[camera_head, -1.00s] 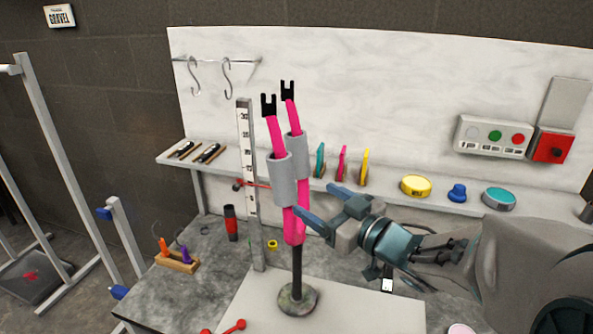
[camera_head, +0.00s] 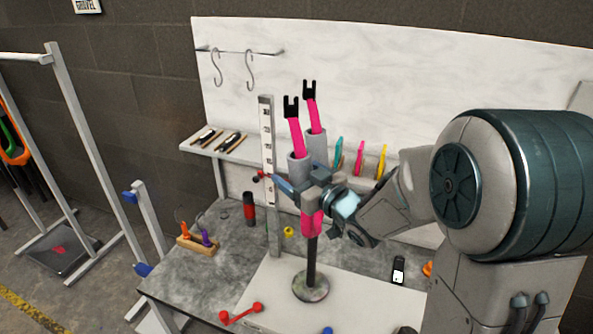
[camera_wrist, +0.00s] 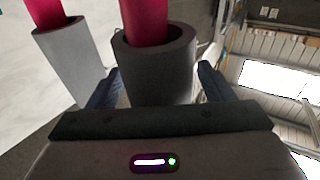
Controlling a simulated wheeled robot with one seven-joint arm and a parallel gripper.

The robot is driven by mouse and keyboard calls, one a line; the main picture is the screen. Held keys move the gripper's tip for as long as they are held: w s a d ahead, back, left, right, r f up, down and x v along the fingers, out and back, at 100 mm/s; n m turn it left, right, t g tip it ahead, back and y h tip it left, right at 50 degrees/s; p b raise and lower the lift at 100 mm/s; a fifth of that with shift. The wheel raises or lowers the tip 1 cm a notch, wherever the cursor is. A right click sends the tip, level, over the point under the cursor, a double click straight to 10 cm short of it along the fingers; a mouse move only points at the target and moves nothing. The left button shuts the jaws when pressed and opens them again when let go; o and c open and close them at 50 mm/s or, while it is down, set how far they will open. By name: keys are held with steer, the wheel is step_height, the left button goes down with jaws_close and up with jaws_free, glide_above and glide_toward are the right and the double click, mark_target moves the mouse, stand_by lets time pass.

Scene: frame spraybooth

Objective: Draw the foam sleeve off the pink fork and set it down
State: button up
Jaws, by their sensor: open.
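The pink fork (camera_head: 312,222) stands upright on a dark post, its two prongs ending in black tips. A grey foam sleeve (camera_head: 298,167) is around the left prong and a second grey sleeve (camera_head: 316,145) is around the right prong. My gripper (camera_head: 300,180) is at the left sleeve, hiding its lower part. In the wrist view that sleeve (camera_wrist: 157,75) lies between my two open fingers (camera_wrist: 157,88), with a small gap at each side. The other sleeve (camera_wrist: 70,65) stands outside the fingers to the left.
The post's round base (camera_head: 311,287) rests on a pale board on the bench. A steel ruler (camera_head: 268,150) stands upright close to the fork's left. Behind is a shelf (camera_head: 228,150) with several coloured tools. A red tool (camera_head: 241,313) lies on the bench front.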

mark_target(291, 140)
steer(key=shift+w+a, duration=0.1)
steer(key=shift+w, duration=0.05)
steer(key=c, duration=1.1)
steer(key=shift+c, duration=0.2)
steer(key=shift+r, duration=0.15)
steer(key=shift+w+a+r+p, duration=0.1)
steer(key=shift+a+r+p, duration=0.1)
steer(key=shift+r+p, duration=0.6)
steer(key=shift+a+r+p, duration=0.15)
steer(key=shift+r+p, duration=0.2)
steer(key=shift+r, duration=0.8)
steer(key=shift+r, duration=0.1)
steer(key=shift+w+a+r+p, duration=0.1)
steer(key=shift+a+r+p, duration=0.1)
steer(key=shift+r+p, duration=0.35)
steer(key=shift+a+r+p, duration=0.2)
steer(key=shift+r, duration=0.6)
steer(key=shift+w+a+r+p, duration=0.1)
steer(key=shift+a+r+p, duration=0.1)
steer(key=shift+r+p, duration=0.35)
steer(key=shift+r, duration=0.25)
